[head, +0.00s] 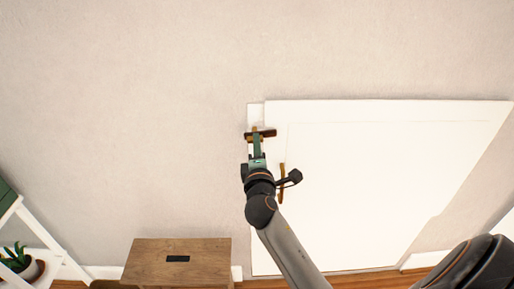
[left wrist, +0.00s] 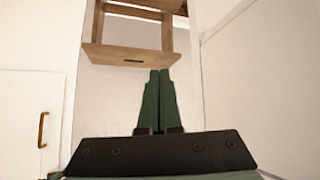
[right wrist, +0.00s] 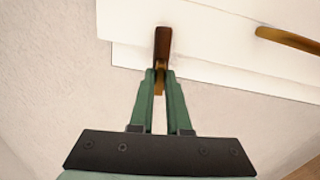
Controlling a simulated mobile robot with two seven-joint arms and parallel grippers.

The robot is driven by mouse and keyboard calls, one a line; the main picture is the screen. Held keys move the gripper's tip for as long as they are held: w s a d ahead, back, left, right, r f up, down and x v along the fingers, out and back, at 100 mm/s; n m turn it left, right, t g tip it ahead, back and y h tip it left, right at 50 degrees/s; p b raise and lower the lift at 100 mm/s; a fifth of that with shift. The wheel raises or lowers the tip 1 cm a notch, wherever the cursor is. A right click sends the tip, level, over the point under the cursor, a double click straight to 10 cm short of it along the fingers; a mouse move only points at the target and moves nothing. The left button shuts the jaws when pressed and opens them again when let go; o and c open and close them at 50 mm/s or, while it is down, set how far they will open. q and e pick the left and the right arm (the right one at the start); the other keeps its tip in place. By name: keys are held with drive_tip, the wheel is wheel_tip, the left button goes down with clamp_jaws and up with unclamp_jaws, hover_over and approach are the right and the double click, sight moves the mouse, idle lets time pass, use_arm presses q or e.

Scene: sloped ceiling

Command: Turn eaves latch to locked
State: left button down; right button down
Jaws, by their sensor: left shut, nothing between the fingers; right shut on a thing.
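The eaves latch (head: 268,133) is a small brown bar with a brass part, lying level across the upper left edge of the white eaves door (head: 390,180). My right gripper (head: 257,137) reaches up to it and is shut on it. In the right wrist view, the latch (right wrist: 162,45) runs up from between the fingertips (right wrist: 158,76), its lower end partly hidden by them. My left gripper (left wrist: 160,74) is shut and empty in the left wrist view, away from the latch; it is not seen in the head view.
A brass door handle (head: 281,190) sits just below the latch, close to my right wrist. A wooden stool (head: 200,255) stands at the lower left, before the wall. A white shelf with a potted plant (head: 18,260) is at far left.

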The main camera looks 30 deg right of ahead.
use_arm(q)
drive_tip(key=shift+f, duration=0.3)
use_arm(e)
drive_tip(key=shift+m, duration=0.6)
drive_tip(key=c, duration=0.9)
unclamp_jaws()
use_arm(q)
drive_tip(key=shift+s+a, duration=0.1)
